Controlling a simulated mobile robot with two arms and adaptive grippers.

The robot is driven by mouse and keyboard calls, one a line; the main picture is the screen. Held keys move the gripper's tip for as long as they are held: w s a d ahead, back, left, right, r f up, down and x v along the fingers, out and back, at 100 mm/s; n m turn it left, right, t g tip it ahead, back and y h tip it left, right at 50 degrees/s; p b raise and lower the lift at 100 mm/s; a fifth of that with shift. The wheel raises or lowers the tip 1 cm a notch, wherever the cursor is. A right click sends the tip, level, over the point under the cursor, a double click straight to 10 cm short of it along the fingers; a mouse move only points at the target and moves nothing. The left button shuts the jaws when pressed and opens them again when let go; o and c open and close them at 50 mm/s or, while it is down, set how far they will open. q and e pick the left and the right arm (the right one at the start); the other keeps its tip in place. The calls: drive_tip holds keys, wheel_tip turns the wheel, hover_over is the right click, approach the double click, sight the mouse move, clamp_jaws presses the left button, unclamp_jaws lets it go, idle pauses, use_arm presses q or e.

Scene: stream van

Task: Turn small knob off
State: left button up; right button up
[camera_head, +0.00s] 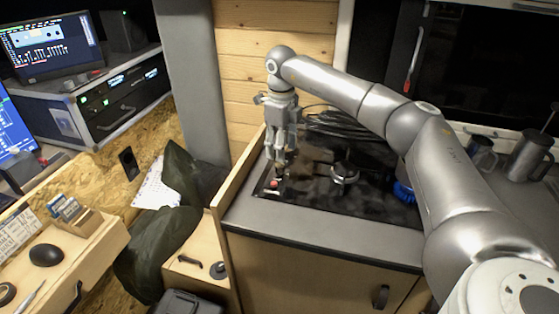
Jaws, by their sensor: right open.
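My right gripper (279,160) points down over the left front corner of the dark stove top (312,196). It is open, with its fingertips close to a small knob (275,184) that shows a red spot. A second round metal fitting (344,172) stands to the right on the stove top. My left gripper is not in view.
A wooden side panel (240,168) borders the stove on the left. A dark coil (345,118) lies behind the stove. A blue item (403,191) and metal mugs (529,154) are to the right. The counter's front edge (310,240) is clear.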

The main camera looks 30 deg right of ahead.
sight(280, 165)
drive_tip(key=f, duration=0.3)
drive_tip(key=shift+w+f, duration=0.3)
drive_tip(key=shift+f, duration=0.05)
wheel_tip(280, 165, down, 3)
drive_tip(key=shift+r+p, duration=0.15)
drive_tip(key=shift+p, duration=0.3)
drive_tip(key=shift+c, duration=1.5)
drive_tip(key=c, duration=0.5)
drive_tip(key=shift+c, duration=1.1)
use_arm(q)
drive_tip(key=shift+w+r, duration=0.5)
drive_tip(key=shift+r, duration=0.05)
use_arm(e)
clamp_jaws()
